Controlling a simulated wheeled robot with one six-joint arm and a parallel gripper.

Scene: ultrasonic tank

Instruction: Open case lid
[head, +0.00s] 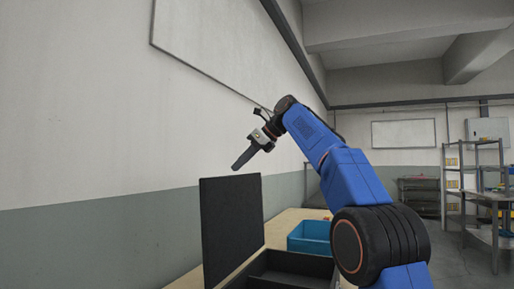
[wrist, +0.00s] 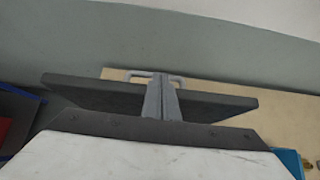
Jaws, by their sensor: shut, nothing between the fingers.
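The dark case (head: 290,268) sits on the light wooden table, its inside with dividers showing. Its black lid (head: 228,225) stands open, about upright, at the left side of the case. In the wrist view the lid (wrist: 215,104) is a dark slab seen from above, with a pale handle (wrist: 133,74) partly hidden beyond the fingers. My gripper (head: 238,163) is shut and empty, its fingers just above the lid's top edge. In the wrist view my shut fingers (wrist: 160,98) overlap the middle of the lid; whether they touch it I cannot tell.
A blue bin (head: 310,238) stands on the table beyond the case. The wall (head: 90,140) rises close behind the lid on the left. Metal shelves (head: 480,185) stand far off at the right. Red and blue things (wrist: 15,140) show at the wrist view's left edge.

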